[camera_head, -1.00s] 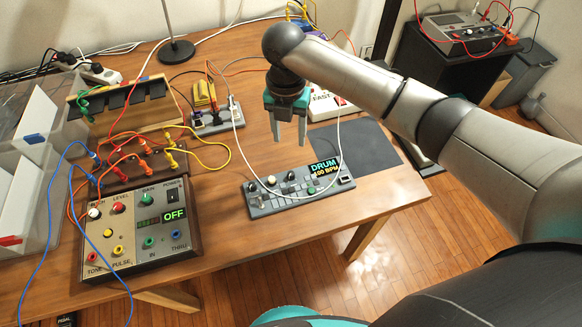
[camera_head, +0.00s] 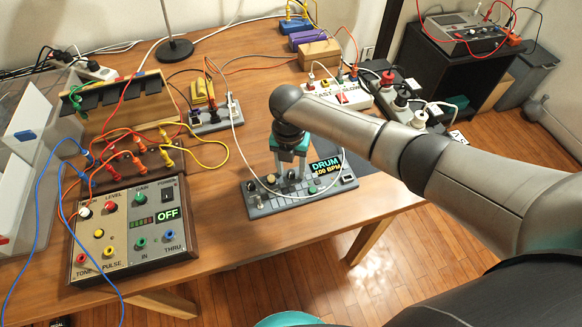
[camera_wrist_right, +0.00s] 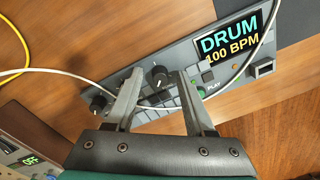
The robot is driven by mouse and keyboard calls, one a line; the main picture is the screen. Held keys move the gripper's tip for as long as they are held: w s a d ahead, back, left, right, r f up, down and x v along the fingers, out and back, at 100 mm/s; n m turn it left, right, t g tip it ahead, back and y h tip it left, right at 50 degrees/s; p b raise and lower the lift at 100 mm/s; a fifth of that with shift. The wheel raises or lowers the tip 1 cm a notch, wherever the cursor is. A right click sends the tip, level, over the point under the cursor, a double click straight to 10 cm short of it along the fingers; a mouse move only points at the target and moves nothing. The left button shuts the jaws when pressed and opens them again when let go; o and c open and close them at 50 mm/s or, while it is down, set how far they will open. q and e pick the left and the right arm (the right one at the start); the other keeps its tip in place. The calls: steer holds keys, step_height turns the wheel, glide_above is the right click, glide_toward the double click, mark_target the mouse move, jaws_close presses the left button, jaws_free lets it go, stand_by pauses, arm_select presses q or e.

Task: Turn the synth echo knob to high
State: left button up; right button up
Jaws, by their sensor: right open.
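The grey drum synth (camera_head: 262,211) lies near the table's front edge, its display reading DRUM 100 BPM. In the right wrist view a black knob with a white mark (camera_wrist_right: 160,76) sits between the fingertips of my right gripper (camera_wrist_right: 157,83). The fingers are open on either side of it; I cannot tell whether they touch it. A second black knob (camera_wrist_right: 98,102) is to the left of the fingers. No echo label is readable. In the head view my right gripper (camera_head: 290,172) points down over the synth and hides part of its knobs.
A white cable (camera_wrist_right: 60,70) crosses the synth by the fingers. A control box (camera_head: 128,262) with OFF display and patch cables stands at left. A white power box (camera_head: 345,95) and plugs lie behind my right arm.

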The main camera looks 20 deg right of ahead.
jaws_close()
stand_by(0.3)
stand_by(0.5)
